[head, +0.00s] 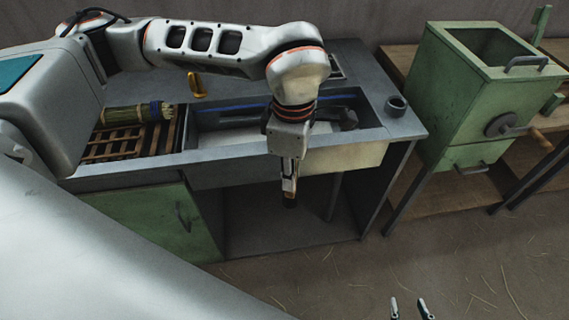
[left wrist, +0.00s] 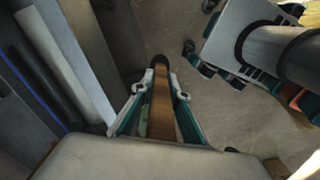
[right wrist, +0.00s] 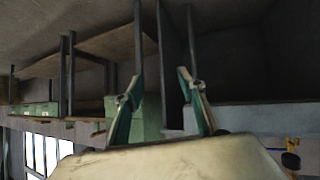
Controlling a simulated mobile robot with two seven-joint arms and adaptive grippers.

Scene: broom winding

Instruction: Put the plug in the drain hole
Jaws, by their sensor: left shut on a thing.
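My left gripper (head: 289,188) hangs outside the sink, in front of its pale front wall. It is shut on a long brown piece with a dark end, apparently the plug (left wrist: 162,100); the dark end (head: 290,204) points down. In the left wrist view, floor lies below it and the sink side is at left. The sink basin (head: 235,138) is set into the grey counter. The drain hole is not visible; my left arm covers part of the basin. My right gripper (head: 408,306) is at the lower edge, open and empty, also in its wrist view (right wrist: 153,85).
A tied straw bundle (head: 135,113) lies on a slatted wooden rack (head: 112,148) left of the basin. A brass tap (head: 195,84) stands behind. A dark cup (head: 396,105) sits at the counter's right end. A green machine (head: 480,95) stands right. Floor in front is open.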

